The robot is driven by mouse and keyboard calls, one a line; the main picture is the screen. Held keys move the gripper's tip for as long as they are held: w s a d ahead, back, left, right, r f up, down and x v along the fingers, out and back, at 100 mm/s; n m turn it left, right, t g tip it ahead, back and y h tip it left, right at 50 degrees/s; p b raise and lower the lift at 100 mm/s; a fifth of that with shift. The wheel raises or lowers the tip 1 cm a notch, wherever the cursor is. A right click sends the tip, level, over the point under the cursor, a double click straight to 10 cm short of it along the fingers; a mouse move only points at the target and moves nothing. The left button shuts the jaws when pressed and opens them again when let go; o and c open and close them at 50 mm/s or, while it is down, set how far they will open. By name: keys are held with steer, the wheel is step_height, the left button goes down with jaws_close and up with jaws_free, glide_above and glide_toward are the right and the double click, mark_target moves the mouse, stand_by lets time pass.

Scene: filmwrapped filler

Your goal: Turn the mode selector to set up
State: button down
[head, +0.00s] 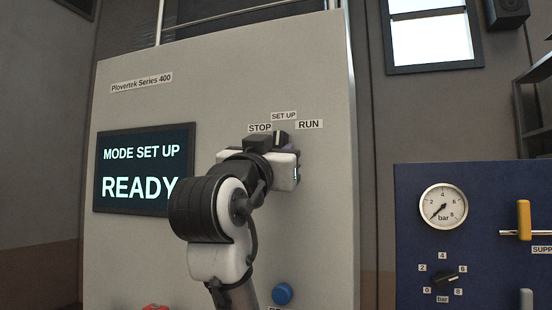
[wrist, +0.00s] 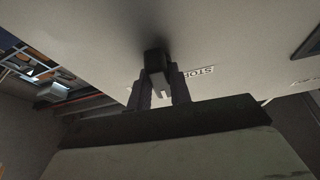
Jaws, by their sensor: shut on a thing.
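The mode selector (head: 280,138) is a dark knob on the grey panel, below the labels STOP, SET UP and RUN. Its pale mark points up toward SET UP. The display (head: 145,168) reads MODE SET UP and READY. My gripper (head: 268,146) is at the panel, shut on the selector, and my wrist partly covers it in the head view. In the wrist view the dark knob (wrist: 156,62) sits between the two fingers of my gripper (wrist: 159,90), with the STOP label to its right.
A blue button (head: 282,293) and a partly seen red control (head: 155,307) are low on the grey panel. A blue panel (head: 490,200) with a gauge (head: 443,207), a small dial (head: 444,279) and a yellow handle (head: 524,220) stands to the right.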

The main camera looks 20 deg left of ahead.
steer(key=shift+n+y, duration=0.6)
steer(key=shift+n, duration=0.3)
steer(key=c, duration=1.3)
jaws_free()
steer(key=b+v, duration=0.6)
steer(key=v, duration=0.8)
steer(key=shift+w+f, duration=0.1)
